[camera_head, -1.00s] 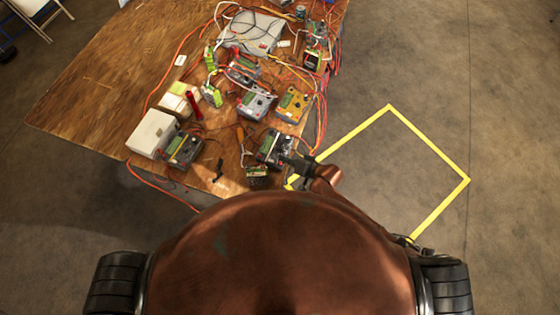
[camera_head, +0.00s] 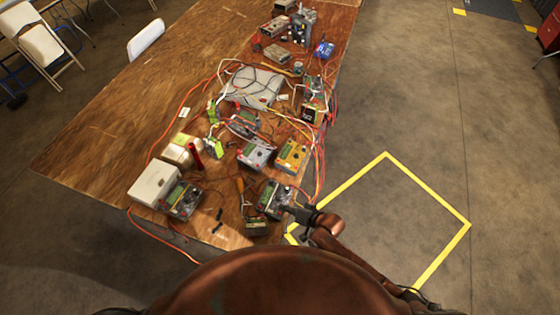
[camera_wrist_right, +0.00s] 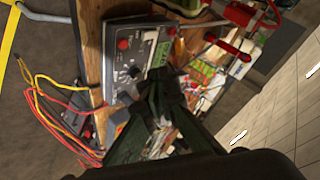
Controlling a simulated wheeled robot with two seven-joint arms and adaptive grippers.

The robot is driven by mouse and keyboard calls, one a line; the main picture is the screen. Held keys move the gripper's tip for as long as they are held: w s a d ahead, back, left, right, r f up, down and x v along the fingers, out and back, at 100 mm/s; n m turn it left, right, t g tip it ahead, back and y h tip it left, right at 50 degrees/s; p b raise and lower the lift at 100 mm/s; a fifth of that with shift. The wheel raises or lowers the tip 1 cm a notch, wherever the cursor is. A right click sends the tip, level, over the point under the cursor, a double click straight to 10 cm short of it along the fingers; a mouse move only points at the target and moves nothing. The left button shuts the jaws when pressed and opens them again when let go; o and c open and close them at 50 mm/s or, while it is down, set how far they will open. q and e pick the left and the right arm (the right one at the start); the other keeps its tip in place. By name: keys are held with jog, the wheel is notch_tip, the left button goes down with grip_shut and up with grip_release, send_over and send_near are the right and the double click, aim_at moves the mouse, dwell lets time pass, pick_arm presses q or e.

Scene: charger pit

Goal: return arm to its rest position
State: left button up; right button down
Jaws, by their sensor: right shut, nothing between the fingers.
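My right arm (camera_head: 345,255) comes up from the lower right in the head view, beside the near edge of the table. My right gripper (camera_head: 286,209) is shut and empty, at or just above a grey charger (camera_head: 272,197) near the table's near right corner. In the right wrist view the closed fingers (camera_wrist_right: 158,88) point at the grey charger (camera_wrist_right: 125,60) with red knobs. I cannot tell whether the fingertips touch it. My left gripper is not in view.
The wooden table (camera_head: 110,110) holds several chargers, including a yellow one (camera_head: 291,155), a white box (camera_head: 153,186) and many loose cables. A yellow tape square (camera_head: 440,255) marks clear floor at right. Folding chairs (camera_head: 38,45) stand at the far left.

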jog(key=s+d+f+h+b, duration=0.2)
jog(key=s+d+f, duration=0.1)
jog(key=d+f, duration=0.55)
jog(key=s+d+f+g+h+b, duration=0.15)
jog(key=s+d+f+b, duration=0.35)
jog(key=f, duration=0.7)
jog(key=s+d+f+t+h, duration=0.1)
jog(key=s+d+f+h, duration=0.1)
jog(key=d+f, duration=0.7)
pick_arm(q)
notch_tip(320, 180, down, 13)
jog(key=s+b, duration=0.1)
jog(key=b, duration=0.5)
pick_arm(e)
jog(key=s+d+f+g+h, duration=0.1)
jog(key=s+d+f+g, duration=0.1)
jog(key=s+f, duration=0.5)
jog(key=s+d+f+g+h, duration=0.1)
jog(key=s+d+f, duration=0.4)
jog(key=s, duration=1.3)
jog(key=s+d+f+n+g+h, duration=0.1)
jog(key=s+d+f+g, duration=0.1)
jog(key=s+f, duration=0.7)
jog(key=s+d, duration=0.1)
jog(key=s, duration=0.3)
jog(key=shift+d+f+g, duration=0.15)
jog(key=shift+f+g, duration=0.15)
jog(key=shift+g, duration=0.05)
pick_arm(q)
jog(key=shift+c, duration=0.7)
